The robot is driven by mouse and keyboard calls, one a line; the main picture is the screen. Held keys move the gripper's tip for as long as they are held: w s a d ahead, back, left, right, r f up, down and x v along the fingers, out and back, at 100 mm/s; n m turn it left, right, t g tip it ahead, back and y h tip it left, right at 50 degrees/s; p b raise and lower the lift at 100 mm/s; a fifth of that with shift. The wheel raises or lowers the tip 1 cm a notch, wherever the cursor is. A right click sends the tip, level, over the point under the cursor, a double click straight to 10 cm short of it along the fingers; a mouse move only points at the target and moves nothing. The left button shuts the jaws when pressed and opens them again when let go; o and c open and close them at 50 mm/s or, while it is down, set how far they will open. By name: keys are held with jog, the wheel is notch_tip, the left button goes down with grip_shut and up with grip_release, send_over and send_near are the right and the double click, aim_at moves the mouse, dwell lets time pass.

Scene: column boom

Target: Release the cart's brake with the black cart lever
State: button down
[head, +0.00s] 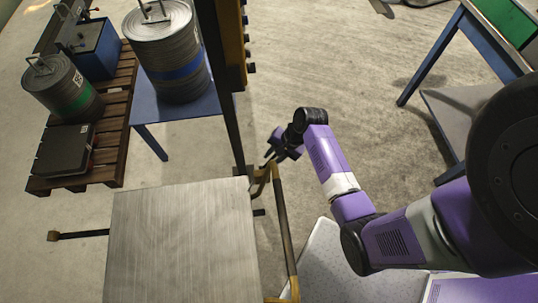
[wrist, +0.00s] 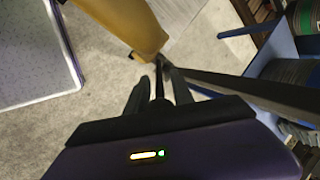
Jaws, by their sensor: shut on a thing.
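The cart has a bare grey metal top (head: 182,240) and a worn yellow frame rail (head: 284,225) on its right side. My gripper (head: 268,157) is at the far right corner of the cart, beside the dark upright post (head: 226,95). In the wrist view, the two dark fingers of my gripper (wrist: 159,80) are closed around a thin black bar, the black cart lever (wrist: 159,86). The lever runs between the fingers, close to the end of a yellow frame part (wrist: 130,25). In the head view the lever is too small and covered to make out.
A blue table (head: 150,108) with a large ribbed metal drum (head: 165,50) stands behind the cart. A wooden pallet (head: 115,125) with a smaller drum and boxes is at the left. A blue-legged table (head: 440,50) is at the right. Open concrete floor lies between.

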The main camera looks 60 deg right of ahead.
jog(key=s+d+f+t+y+b, duration=0.3)
jog(key=s+f+t+b, duration=0.1)
jog(key=f+b, duration=0.1)
jog(key=shift+f+t+y+b, duration=0.3)
jog(key=shift+t+b, duration=0.1)
jog(key=shift+b, duration=0.15)
jog(key=shift+f, duration=0.15)
dwell(0.5)
jog(key=c, duration=1.1)
grip_release()
jog(key=shift+c, duration=0.2)
jog(key=v, duration=0.8)
